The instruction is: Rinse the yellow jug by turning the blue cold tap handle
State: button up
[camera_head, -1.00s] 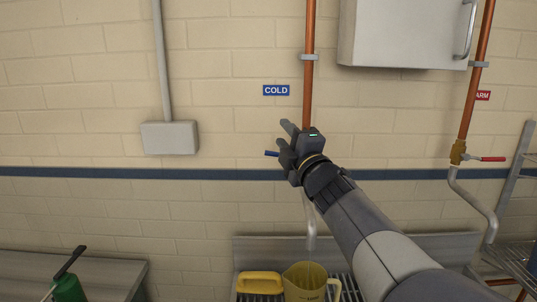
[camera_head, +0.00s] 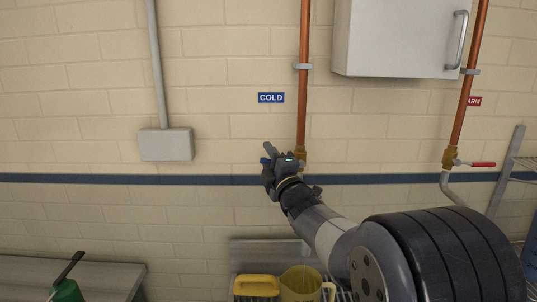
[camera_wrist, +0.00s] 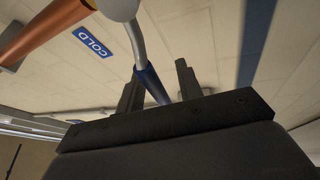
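The blue cold tap handle (camera_wrist: 152,84) lies between the two fingers of my gripper (camera_wrist: 160,88) in the wrist view. The fingers are apart, with a gap visible on the handle's right side. In the head view my gripper (camera_head: 269,156) is at the cold tap, left of its brass body (camera_head: 301,156), and hides most of the handle. Only a small blue part of it shows. The yellow jug (camera_head: 298,284) stands upright below the tap, partly cut off by the frame's lower edge. Whether water runs into it I cannot tell.
A yellow object (camera_head: 256,284) lies left of the jug. The warm tap's red handle (camera_head: 483,164) is on the right. A white cabinet (camera_head: 400,38) hangs above. A grey box (camera_head: 166,144) and a green bottle (camera_head: 67,290) are on the left.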

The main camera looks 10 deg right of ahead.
jog(key=shift+c, duration=0.5)
grip_shut()
